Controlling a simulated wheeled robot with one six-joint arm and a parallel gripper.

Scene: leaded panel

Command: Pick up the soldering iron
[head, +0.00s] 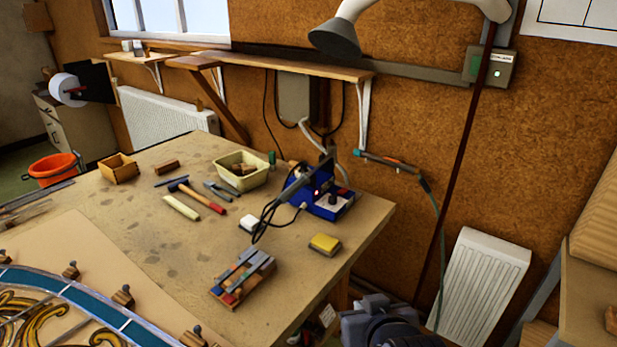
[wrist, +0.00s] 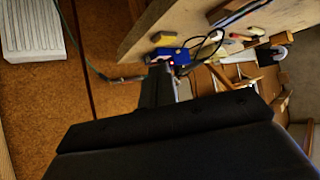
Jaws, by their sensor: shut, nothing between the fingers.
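The blue soldering station (head: 322,200) stands near the right edge of the workbench, with black cables looping over its front. A dark upright piece (head: 328,160) at its back looks like the soldering iron in its holder, but it is too small to be sure. The station also shows in the wrist view (wrist: 172,54). My gripper (wrist: 158,70) points toward the bench edge in the wrist view. Its dark fingers are shut and empty, and overlap the station in the picture; the gap cannot be judged. In the head view only dark parts of my arm show at the bottom.
A slim tool with an orange band and teal hose (head: 390,162) is by the wall. A yellow sponge (head: 325,244), a cream tub (head: 242,170) and a hammer (head: 200,197) lie on the workbench (head: 345,240). A white radiator (head: 480,285) is at right.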

